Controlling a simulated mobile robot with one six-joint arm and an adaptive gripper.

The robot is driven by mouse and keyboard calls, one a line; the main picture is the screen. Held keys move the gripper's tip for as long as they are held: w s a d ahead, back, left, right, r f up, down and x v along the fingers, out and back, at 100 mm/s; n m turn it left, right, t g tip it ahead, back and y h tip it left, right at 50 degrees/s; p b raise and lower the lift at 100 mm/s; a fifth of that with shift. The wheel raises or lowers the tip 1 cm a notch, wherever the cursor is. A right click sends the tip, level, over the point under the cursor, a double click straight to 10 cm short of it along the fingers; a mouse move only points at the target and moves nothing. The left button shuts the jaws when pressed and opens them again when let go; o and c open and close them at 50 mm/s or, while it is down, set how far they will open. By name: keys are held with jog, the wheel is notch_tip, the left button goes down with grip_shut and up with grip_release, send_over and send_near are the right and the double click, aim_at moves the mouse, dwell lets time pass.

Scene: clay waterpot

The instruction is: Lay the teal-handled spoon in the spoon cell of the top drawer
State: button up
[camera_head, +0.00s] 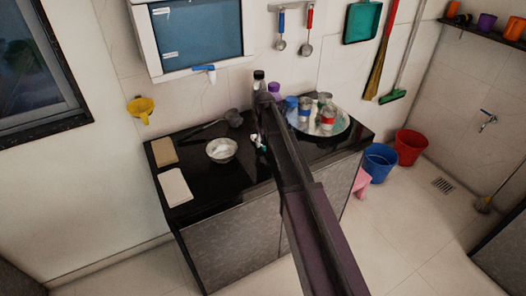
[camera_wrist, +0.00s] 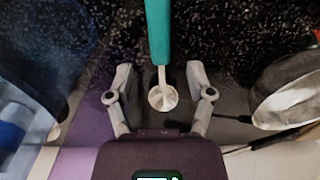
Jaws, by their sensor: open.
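The teal-handled spoon (camera_wrist: 158,32) lies on the dark speckled counter in the wrist view. Its handle runs up out of the picture and its pale round bowl (camera_wrist: 163,97) points toward my palm. My gripper (camera_wrist: 159,78) is open, with one finger on each side of the spoon's neck and a gap on both sides. I cannot tell how high the fingers are above the counter. In the head view my arm hides much of this spot; only a small white and teal patch shows beside it. I cannot make out a drawer or a spoon cell in either view.
A metal bowl (camera_head: 221,150) stands left of my arm on the black counter (camera_head: 240,178). A dark ladle (camera_head: 205,128) lies behind it. A round tray (camera_head: 338,129) with several containers is on the right. Two buckets stand on the floor at right.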

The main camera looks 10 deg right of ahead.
aim_at(264, 148)
jog(key=shift+f+b, duration=0.95)
jog(key=shift+f, duration=0.35)
grip_shut()
